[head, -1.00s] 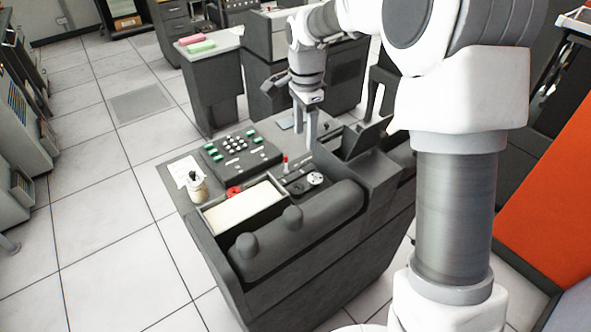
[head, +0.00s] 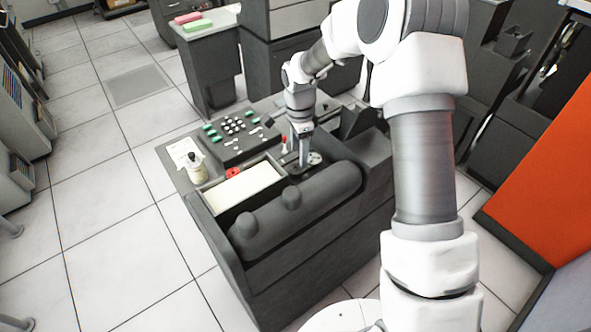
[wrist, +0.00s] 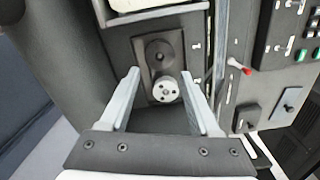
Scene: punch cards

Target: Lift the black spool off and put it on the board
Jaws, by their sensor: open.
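The black spool (wrist: 160,53) shows in the wrist view as a dark round piece on a dark rectangular plate set in the console. A pale disc (wrist: 166,90) with small dark holes sits beside it on the same plate. My gripper (wrist: 160,76) is open and empty, pointing down over the plate. In the wrist view the pale disc appears between the fingertips and the black spool just beyond them. In the head view my gripper (head: 302,160) is low over the console beside the pale disc. I cannot tell for sure which surface is the board.
A red-tipped lever (wrist: 240,67) stands right of my gripper in the wrist view. Floor left of the console is clear.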

